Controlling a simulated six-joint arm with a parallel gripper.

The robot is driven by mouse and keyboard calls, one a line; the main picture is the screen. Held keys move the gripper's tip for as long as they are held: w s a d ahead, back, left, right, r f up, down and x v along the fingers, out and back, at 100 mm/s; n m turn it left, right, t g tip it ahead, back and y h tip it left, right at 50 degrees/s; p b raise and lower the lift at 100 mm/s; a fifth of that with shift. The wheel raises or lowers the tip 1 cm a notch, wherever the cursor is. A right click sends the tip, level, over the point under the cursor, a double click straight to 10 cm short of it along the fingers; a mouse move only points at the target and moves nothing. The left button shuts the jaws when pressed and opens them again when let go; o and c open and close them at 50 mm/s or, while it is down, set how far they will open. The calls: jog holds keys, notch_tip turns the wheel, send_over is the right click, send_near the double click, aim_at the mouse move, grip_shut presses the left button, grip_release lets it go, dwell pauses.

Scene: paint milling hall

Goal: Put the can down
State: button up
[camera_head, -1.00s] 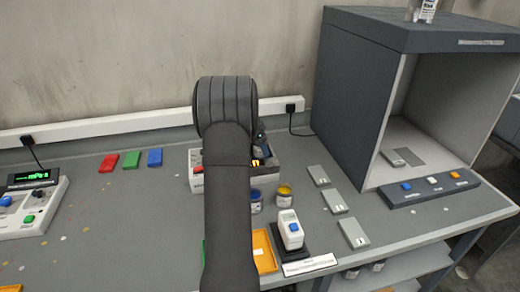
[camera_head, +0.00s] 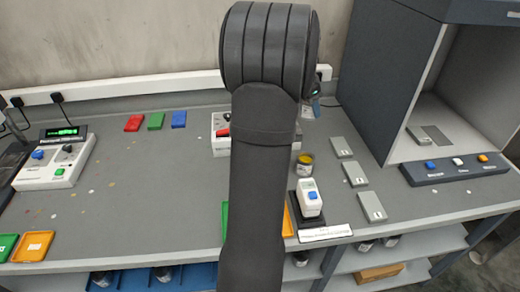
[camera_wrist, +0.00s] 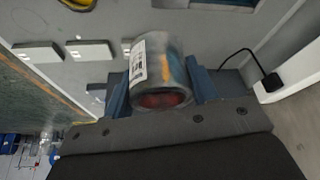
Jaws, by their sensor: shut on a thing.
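My gripper (camera_wrist: 160,88) is shut on a metal can (camera_wrist: 178,68) with a white printed label, an orange stripe and a dark red end. The can lies between the two blue fingers in the wrist view, its red end turned towards the camera. In the head view my own arm hides most of the gripper and the can. Only a small bluish and pale part shows beside the arm's right edge, too small to tell apart. Whether the can touches a surface cannot be told.
A yellow-topped can (camera_head: 304,165) and a white device with a blue button (camera_head: 310,197) stand right of my arm. Three grey plates (camera_head: 356,174) lie farther right, before the grey booth (camera_head: 395,70). Red, green and blue tiles (camera_head: 156,121) lie at the back.

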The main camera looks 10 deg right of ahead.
jog(key=s+a+f+n+t, duration=0.1)
jog(key=s+a+f+n, duration=0.25)
jog(key=s+a, duration=1.15)
jog(key=shift+y, duration=0.4)
jog(key=w+a+f, duration=0.1)
jog(key=a+f, duration=0.1)
jog(key=w+a+f, duration=0.2)
jog(key=a, duration=0.1)
jog(key=w+a+f, duration=0.1)
jog(key=a+f, duration=0.2)
jog(key=shift+w, duration=0.3)
jog(key=shift+w+a+f, duration=0.1)
jog(key=shift+a+f, duration=0.15)
jog(key=shift+f, duration=1.85)
jog(key=o, duration=0.6)
jog(key=shift+f, duration=0.2)
jog(key=o, duration=0.4)
jog(key=shift+o, duration=0.2)
jog(key=shift+r, duration=0.1)
